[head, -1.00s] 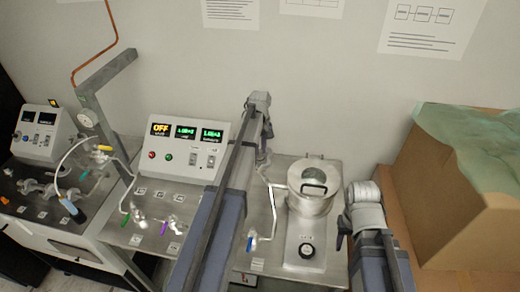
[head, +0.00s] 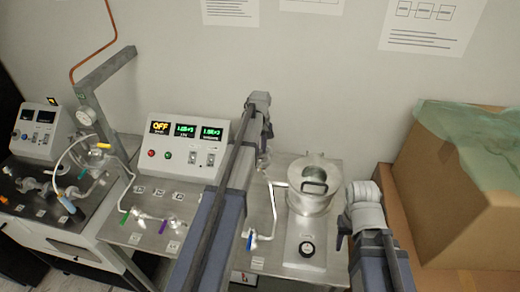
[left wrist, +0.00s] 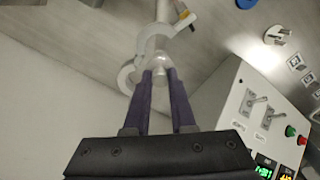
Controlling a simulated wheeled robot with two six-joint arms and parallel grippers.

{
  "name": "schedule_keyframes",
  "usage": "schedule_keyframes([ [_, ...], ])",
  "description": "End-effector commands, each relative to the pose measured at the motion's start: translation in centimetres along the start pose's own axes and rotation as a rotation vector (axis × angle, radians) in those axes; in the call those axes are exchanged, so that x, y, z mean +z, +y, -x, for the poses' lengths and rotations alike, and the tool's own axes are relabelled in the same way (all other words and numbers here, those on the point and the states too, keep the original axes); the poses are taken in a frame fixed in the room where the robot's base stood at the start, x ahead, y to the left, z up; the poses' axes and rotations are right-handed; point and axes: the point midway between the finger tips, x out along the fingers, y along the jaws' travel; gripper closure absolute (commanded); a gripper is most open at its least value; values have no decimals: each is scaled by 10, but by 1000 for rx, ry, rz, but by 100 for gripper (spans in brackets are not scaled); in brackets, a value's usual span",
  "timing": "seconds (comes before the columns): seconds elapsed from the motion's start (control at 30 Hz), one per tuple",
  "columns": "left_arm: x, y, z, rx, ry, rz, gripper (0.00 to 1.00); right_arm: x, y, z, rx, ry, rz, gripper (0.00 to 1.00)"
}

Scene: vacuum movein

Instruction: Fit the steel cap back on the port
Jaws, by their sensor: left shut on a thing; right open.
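My left gripper (left wrist: 157,75) is shut on a small pale, shiny piece (left wrist: 158,62) that looks like the steel cap; the dark fingers hide part of it. Right at the fingertips is a pale pipe (left wrist: 162,12) with an open, curved clamp (left wrist: 178,42) that carries a yellow part. I cannot tell whether the cap touches the pipe's port. In the head view my left gripper (head: 263,150) hangs right of the control box, half hidden behind its own arm. My right gripper (head: 342,236) is open and empty beside the steel chamber.
The control box (head: 186,150) with switches stands close to my left gripper and also shows in the left wrist view (left wrist: 245,110). The lidded steel chamber (head: 313,195) stands between my arms. A cardboard box (head: 440,200) is at the right. Valves with coloured handles are at the left.

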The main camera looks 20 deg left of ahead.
Motion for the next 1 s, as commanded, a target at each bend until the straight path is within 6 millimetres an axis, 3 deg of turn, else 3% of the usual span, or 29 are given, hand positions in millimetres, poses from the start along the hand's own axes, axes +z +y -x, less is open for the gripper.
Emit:
schedule_keyframes([
  [0.33,0,0,0,0,0,0,100,0,0,0,0,0,0,50],
  [0.37,0,0,0,0,0,0,73,0,0,0,0,0,0,50],
  [0.63,0,0,0,0,0,0,43,0,0,0,0,0,0,50],
  [1.0,0,0,2,0,0,0,42,0,0,2,0,0,2,50],
])
